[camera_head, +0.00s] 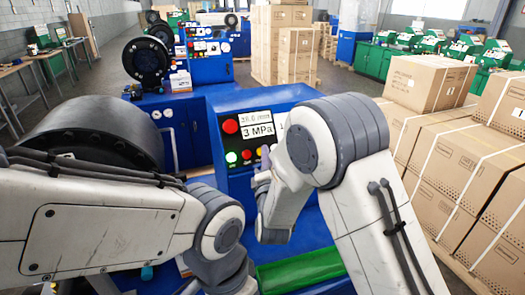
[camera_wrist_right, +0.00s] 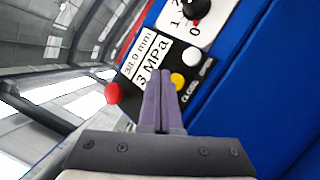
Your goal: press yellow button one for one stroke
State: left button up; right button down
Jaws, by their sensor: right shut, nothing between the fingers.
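The yellow button (camera_wrist_right: 177,80) is on the blue machine's control panel in the right wrist view, next to the word CLOSE. A white button (camera_wrist_right: 192,57) is beside it. My right gripper (camera_wrist_right: 160,72) is shut and empty, its fingertips appearing just left of the yellow button; I cannot tell whether they touch the panel.
The panel has a large red button (camera_head: 230,126), a display (camera_head: 258,130) reading 3 MPa, and a lit green button (camera_head: 231,157). A black knob (camera_wrist_right: 195,8) is beyond the white button. A green tray (camera_head: 300,270) is below; stacked cartons (camera_head: 430,83) stand at right.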

jog(key=s+r, duration=0.1)
jog(key=s+d+r, duration=0.1)
jog(key=shift+s+d+p, duration=0.1)
jog(key=shift+s+p, duration=0.3)
dwell(2.1)
